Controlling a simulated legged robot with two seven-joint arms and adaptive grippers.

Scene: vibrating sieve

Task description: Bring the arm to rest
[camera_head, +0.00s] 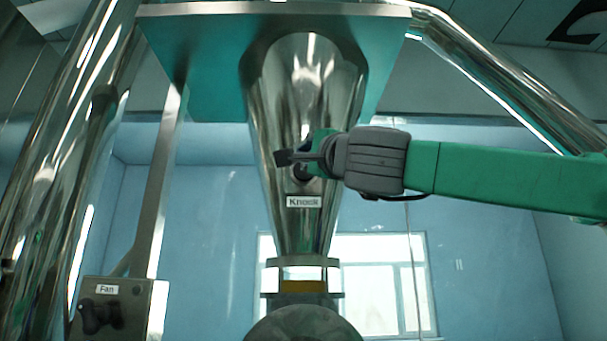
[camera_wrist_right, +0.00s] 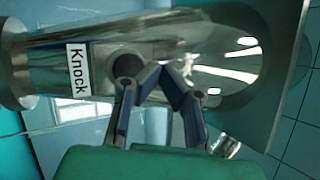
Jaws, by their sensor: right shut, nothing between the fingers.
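My right gripper (camera_head: 287,157) reaches in from the right on a green arm, in front of the shiny metal cone (camera_head: 300,75). It is shut and empty. In the right wrist view its two fingers (camera_wrist_right: 166,72) angle inward toward each other. A dark round knob (camera_wrist_right: 127,64) sits on the cone beside the "Knock" label (camera_wrist_right: 77,69). In the head view the knob is partly hidden behind the gripper, just above the label (camera_head: 304,202). I cannot tell whether the fingertips touch the cone or the knob. My left gripper is not in view.
A control box labelled "Fan" (camera_head: 119,306) with a dark switch stands at lower left. Large metal pipes (camera_head: 65,150) rise at left, and another slants down at upper right (camera_head: 500,85). A window (camera_head: 375,285) is in the blue wall behind. Open room lies below the green arm.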

